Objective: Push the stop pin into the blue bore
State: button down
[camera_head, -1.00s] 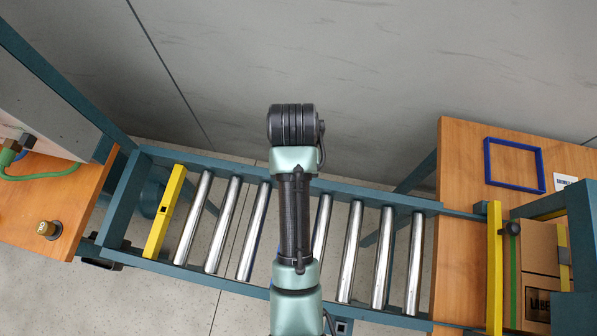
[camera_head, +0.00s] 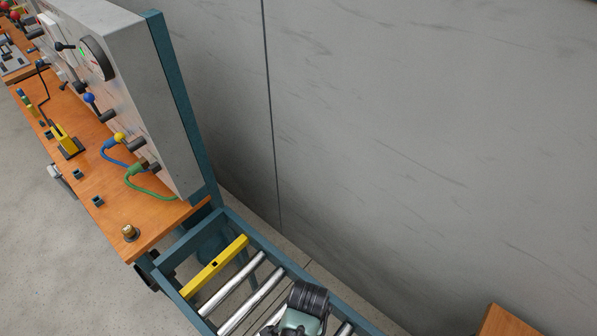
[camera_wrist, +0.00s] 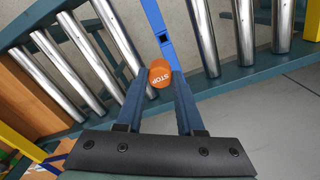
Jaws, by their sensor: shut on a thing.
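The orange stop pin (camera_wrist: 160,72), marked STOP, is between the blue-grey fingertips of my gripper (camera_wrist: 160,84) in the wrist view. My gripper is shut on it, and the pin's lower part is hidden. A blue bar (camera_wrist: 152,20) runs between the rollers just beyond the pin. A small dark opening (camera_wrist: 163,41) shows in this bar, a little above the pin in the picture. I cannot tell how far the pin is above the bar. My gripper is out of the head view.
Metal rollers (camera_wrist: 207,40) lie on both sides of the blue bar. A yellow bar (camera_head: 230,254) with a dark hole crosses the conveyor's left end. An orange-topped bench (camera_head: 105,199) holds a brass knob (camera_head: 130,233), cables and a grey panel (camera_head: 150,100).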

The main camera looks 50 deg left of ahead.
jog(key=shift+s+a+f, duration=0.15)
jog(key=shift+s+a, duration=0.15)
jog(key=shift+s, duration=0.2)
jog(key=shift+s+a+f, duration=0.15)
jog(key=shift+s+a, duration=0.1)
jog(key=shift+s, duration=0.25)
jog(key=shift+r+p, duration=0.1)
jog(key=shift+p, duration=0.3)
jog(key=shift+f+b, duration=2.4)
jog(key=shift+f, duration=0.6)
jog(key=shift+f+b, duration=1.2)
jog(key=shift+f, duration=0.85)
jog(key=shift+c, duration=2.3)
grip_release()
jog(key=shift+r, duration=0.15)
notch_tip(320, 180, up, 13)
jog(key=shift+w, duration=0.1)
